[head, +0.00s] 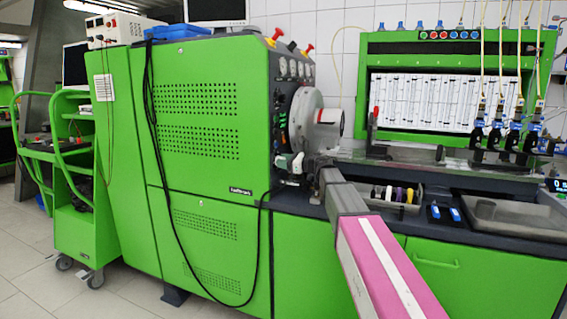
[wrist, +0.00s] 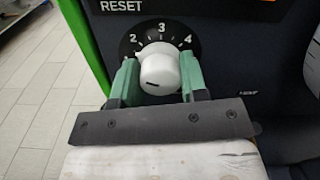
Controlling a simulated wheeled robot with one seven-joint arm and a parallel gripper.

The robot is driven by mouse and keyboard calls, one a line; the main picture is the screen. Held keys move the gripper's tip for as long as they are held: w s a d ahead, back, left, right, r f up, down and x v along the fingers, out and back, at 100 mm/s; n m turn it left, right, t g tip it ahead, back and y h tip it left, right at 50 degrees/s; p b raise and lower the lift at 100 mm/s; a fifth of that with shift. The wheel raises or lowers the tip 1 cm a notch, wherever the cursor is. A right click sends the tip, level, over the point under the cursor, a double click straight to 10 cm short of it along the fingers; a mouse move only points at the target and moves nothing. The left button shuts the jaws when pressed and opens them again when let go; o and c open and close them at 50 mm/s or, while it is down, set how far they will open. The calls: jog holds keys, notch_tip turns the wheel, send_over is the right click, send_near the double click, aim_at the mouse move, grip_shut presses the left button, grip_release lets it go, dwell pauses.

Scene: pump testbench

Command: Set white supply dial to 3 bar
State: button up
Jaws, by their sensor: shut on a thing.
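The white supply dial (wrist: 159,68) is a round white knob in front of a black scale plate (wrist: 162,33) marked 2, 3 and 4, with 3 at the top. In the head view my gripper (head: 297,165) is at the front right edge of the green cabinet. The dial cannot be made out clearly there.
The green test cabinet (head: 205,110) stands left of my arm, with a black cable hanging down its front. The word RESET (wrist: 121,6) is above the dial. A bench with a tray (head: 515,216) and several small coloured parts lies to the right. Tiled floor (wrist: 35,90) is clear at left.

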jog(key=m, duration=0.4)
dwell(0.4)
jog(key=o, duration=0.9)
jog(key=shift+d, duration=0.15)
jog(key=v, duration=1)
jog(key=shift+s+d, duration=0.1)
jog(key=shift+d, duration=0.2)
jog(key=shift+r, duration=0.1)
